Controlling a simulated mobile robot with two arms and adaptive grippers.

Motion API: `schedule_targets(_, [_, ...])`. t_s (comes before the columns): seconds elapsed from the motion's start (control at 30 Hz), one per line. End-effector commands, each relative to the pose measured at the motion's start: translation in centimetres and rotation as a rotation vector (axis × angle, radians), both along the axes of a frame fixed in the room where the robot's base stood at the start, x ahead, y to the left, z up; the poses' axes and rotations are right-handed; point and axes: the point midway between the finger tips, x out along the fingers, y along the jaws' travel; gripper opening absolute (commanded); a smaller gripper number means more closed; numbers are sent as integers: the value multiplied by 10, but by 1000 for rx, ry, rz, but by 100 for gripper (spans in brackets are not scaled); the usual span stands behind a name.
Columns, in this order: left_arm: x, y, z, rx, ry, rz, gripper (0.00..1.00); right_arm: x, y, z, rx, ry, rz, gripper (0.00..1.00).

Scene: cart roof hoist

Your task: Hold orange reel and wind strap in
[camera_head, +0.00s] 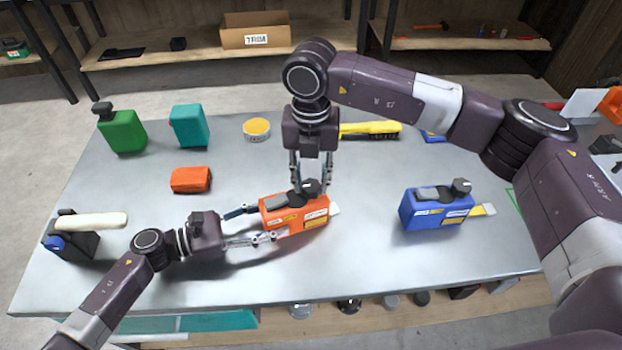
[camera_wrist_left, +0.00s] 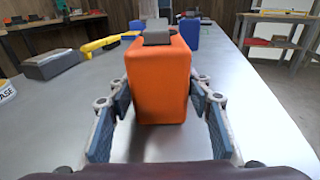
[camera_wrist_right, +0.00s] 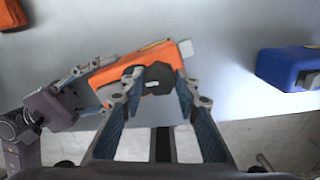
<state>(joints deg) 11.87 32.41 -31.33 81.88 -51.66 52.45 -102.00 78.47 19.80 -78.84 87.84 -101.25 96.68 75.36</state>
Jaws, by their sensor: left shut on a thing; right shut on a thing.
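The orange reel (camera_head: 283,221) stands on the metal table, with a dark crank on top and a short pale strap end (camera_head: 334,209) sticking out at its right side. My left gripper (camera_head: 264,222) is shut on the reel's left end, one finger on each side; the left wrist view shows the orange body (camera_wrist_left: 160,85) between the pads. My right gripper (camera_head: 311,184) comes down from above and is shut on the crank's knob (camera_head: 311,186). In the right wrist view its fingertips flank the dark crank (camera_wrist_right: 155,83); the exact contact is partly hidden.
A blue reel (camera_head: 435,211) with its strap end out stands to the right. A black stand with a pale roller (camera_head: 92,222) is at left.

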Motion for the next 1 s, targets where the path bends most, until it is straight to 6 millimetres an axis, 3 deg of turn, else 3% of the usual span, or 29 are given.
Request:
schedule_targets(0.33, [3,4,-3,9,3,12,23,-2,0,0,-1,5,-124,5])
schedule_targets(0.83, [3,4,-3,9,3,12,23,-2,1,0,0,6,-141,5])
schedule_targets(0.87, [3,4,-3,9,3,12,23,-2,1,0,0,6,-141,30])
schedule_targets(1.0, [3,3,-3,8,2,11,23,-2,1,0,0,5,-141,46])
